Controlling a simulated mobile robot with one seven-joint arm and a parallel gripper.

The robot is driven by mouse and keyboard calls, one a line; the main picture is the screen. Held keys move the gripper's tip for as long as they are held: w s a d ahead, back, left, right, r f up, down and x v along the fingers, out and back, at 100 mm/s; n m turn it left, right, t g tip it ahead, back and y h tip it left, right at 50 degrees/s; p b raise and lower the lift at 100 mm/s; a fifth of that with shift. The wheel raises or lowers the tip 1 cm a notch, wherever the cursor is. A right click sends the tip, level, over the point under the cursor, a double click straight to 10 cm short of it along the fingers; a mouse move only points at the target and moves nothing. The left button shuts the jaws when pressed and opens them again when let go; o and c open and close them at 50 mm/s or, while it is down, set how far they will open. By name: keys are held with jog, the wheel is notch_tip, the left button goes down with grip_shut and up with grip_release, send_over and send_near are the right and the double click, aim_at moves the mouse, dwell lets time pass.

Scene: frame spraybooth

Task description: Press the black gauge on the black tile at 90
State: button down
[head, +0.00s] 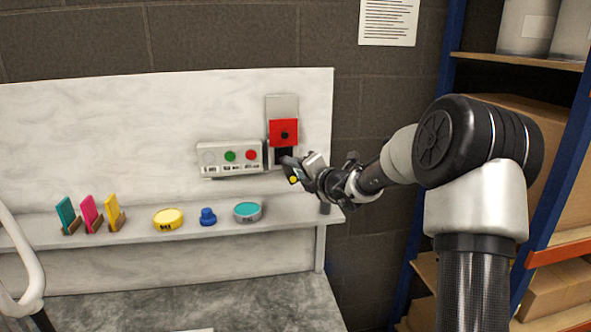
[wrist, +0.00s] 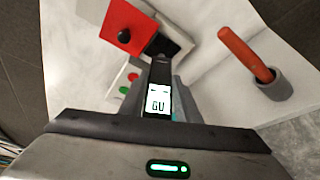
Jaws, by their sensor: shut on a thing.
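My gripper (head: 295,172) is shut on the black gauge (wrist: 159,78), whose lit white display faces the wrist camera and shows letters like "GU", but no number I can read. The black tile (head: 285,154) sits on the back panel just below a red square plate (head: 284,133) with a black knob. In the wrist view, the gauge's far end points at the dark area beside the red plate (wrist: 126,22). I cannot tell whether it touches the tile. In the head view, my gripper is in front of the tile's lower part and hides most of the gauge.
A control box (head: 231,157) with coloured buttons is close left of my gripper. An orange rod (wrist: 245,52) stands in a grey cup (wrist: 274,86) to the right. Coloured cards (head: 90,212), a yellow tin (head: 168,219), a blue knob (head: 208,217) and a teal tin (head: 247,212) line the shelf.

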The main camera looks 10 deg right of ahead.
aim_at(297, 177)
jog(key=shift+w+p, duration=0.4)
jog(key=shift+w, duration=0.5)
dwell(0.7)
dwell(0.7)
jog(key=shift+s+b, duration=0.85)
jog(key=shift+s, duration=3.15)
jog(key=s+a+f+n+g+y, duration=0.1)
jog(key=s+f+n+g+y, duration=0.25)
jog(key=s+f, duration=0.5)
jog(key=s+a+f+n+g+y, duration=0.15)
jog(key=s+f+n+y, duration=0.3)
jog(key=s, duration=0.75)
notch_tip(297, 177, up, 7)
jog(key=m+p, duration=0.1)
jog(key=p, duration=1.3)
jog(key=shift+w+d+r+g, duration=0.2)
jog(key=shift+d+g, duration=0.1)
jog(key=shift+d, duration=0.15)
